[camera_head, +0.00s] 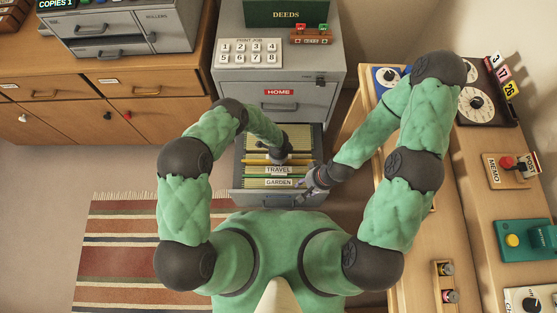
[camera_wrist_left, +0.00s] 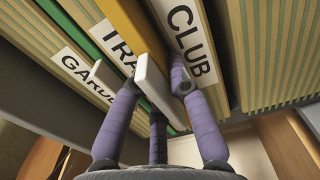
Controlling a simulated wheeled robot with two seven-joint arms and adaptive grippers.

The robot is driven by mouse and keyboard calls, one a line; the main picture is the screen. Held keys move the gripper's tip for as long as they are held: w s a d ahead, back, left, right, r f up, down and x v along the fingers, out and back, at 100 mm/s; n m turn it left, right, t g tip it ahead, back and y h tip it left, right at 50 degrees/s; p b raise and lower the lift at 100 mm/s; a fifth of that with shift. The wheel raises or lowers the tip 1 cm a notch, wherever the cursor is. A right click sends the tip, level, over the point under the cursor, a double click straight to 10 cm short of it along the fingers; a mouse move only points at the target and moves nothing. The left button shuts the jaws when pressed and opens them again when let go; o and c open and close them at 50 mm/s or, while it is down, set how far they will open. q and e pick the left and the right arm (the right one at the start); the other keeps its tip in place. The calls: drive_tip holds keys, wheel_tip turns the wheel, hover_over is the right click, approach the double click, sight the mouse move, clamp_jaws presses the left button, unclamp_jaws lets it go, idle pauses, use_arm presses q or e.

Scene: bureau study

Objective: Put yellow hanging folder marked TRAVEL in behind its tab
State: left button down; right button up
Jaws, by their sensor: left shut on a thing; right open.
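The open file drawer (camera_head: 238,172) holds a row of hanging folders with white tabs. The TRAVEL tab (camera_head: 279,170) is in front of the left gripper, and the GARDEN tab (camera_head: 279,182) is nearer me. The yellow folder (camera_wrist_left: 132,22) lies between the TRAVEL tab (camera_wrist_left: 112,42) and the CLUB tab (camera_wrist_left: 190,38) in the left wrist view. A thin yellow edge shows behind TRAVEL in the head view (camera_head: 256,160). My left gripper (camera_wrist_left: 155,88) is shut on the yellow folder at a white piece on its edge. I cannot tell if the folder rests fully on the rails. My right gripper (camera_head: 306,192) is open beside the drawer's right front.
The grey cabinet (camera_head: 330,112) bears a HOME label, the PRINT JOB pad (camera_head: 250,52) and a green DEEDS box (camera_head: 286,12). A wooden desk (camera_head: 455,215) with devices stands close on the right. A striped rug (camera_head: 120,250) lies on the left floor.

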use_arm(q)
drive_tip(key=shift+f, duration=0.3)
drive_tip(key=c, duration=1.1)
unclamp_jaws()
drive_tip(key=shift+r, duration=0.1)
wheel_tip(320, 180, up, 12)
drive_tip(key=shift+f, duration=0.1)
drive_tip(key=shift+s, duration=0.1)
